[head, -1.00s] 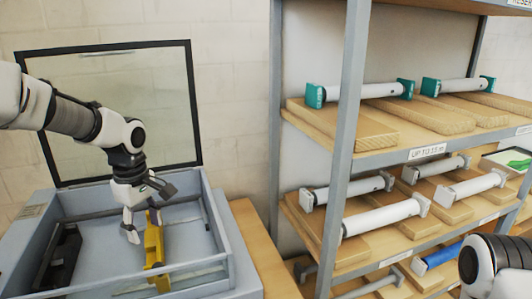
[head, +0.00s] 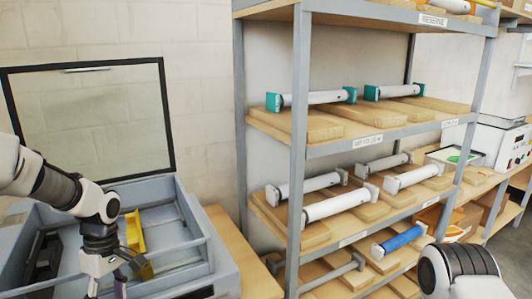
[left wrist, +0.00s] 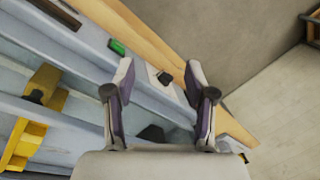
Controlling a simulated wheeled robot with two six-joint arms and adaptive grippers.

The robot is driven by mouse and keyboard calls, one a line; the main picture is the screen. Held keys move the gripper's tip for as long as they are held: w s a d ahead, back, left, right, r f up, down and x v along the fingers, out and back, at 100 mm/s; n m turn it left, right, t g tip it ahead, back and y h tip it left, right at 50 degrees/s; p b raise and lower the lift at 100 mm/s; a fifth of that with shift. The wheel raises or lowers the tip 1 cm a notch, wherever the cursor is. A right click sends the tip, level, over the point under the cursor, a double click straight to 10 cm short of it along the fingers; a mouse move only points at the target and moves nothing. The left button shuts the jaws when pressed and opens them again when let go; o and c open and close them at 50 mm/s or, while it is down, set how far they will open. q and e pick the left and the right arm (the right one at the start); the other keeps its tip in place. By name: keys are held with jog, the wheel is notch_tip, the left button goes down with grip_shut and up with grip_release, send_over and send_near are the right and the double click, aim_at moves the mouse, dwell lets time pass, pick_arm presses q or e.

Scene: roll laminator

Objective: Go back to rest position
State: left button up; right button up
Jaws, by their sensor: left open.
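My left gripper (head: 118,276) is at the lower left in the head view, over the near part of the grey laminator (head: 205,225). In the left wrist view its two fingers (left wrist: 158,100) are spread apart with nothing between them. A yellow bracket (head: 137,240) stands inside the laminator, just beyond the gripper; it also shows at the left edge of the left wrist view (left wrist: 25,140). The laminator's glass lid (head: 90,120) is raised. Part of my right arm shows at the lower right in the head view, but its gripper is out of view.
A metal shelf rack (head: 298,130) stands right of the laminator, holding several rollers on wooden blocks, including a blue-covered roller (head: 400,238). A wooden bench (head: 235,260) lies between them. A white machine (head: 500,140) stands at the far right. Clear floor (left wrist: 275,115) shows in the left wrist view.

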pick_arm(q)
jog(key=s+d+f+m+g+b, duration=0.1)
jog(key=s+d+f+m+b, duration=0.4)
jog(key=s+f, duration=1.25)
jog(key=s+d+f+m+g+b, duration=0.15)
jog(key=s+d+f+m, duration=0.35)
jog(key=s+f, duration=1.2)
jog(key=w+f+m+t, duration=0.2)
jog(key=w+m+t, duration=0.2)
jog(key=w, duration=0.5)
jog(key=shift+w+d+f+m+t, duration=0.25)
jog(key=shift+d+m+t, duration=0.1)
jog(key=shift+t, duration=0.1)
